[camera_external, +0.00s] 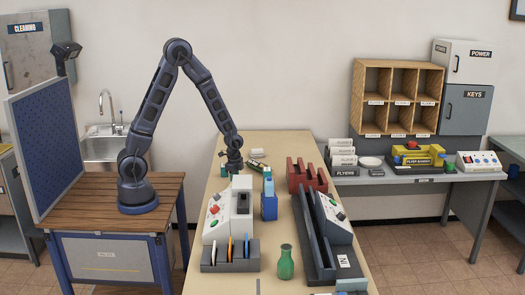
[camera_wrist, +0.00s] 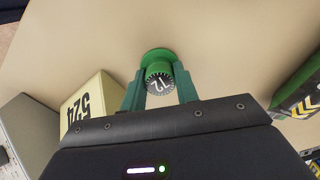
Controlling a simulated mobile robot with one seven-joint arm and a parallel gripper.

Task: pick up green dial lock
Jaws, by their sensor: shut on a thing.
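The green dial lock (camera_wrist: 158,56) shows in the wrist view, with a round green body and a black dial face with white numerals. My gripper (camera_wrist: 160,82) has its green fingers on either side of the dial and is shut on it. I cannot tell whether the lock touches the tabletop. In the external view my gripper (camera_external: 234,168) is low over the far left part of the long table (camera_external: 290,145). The lock is too small to make out clearly there.
A cream block marked 524 (camera_wrist: 92,100) stands close left of my fingers. A green item with yellow-black stripes (camera_wrist: 300,92) lies to the right. Nearer the external camera stand a white control box (camera_external: 218,215), blue holder (camera_external: 269,205), red rack (camera_external: 306,177) and green vase (camera_external: 286,263).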

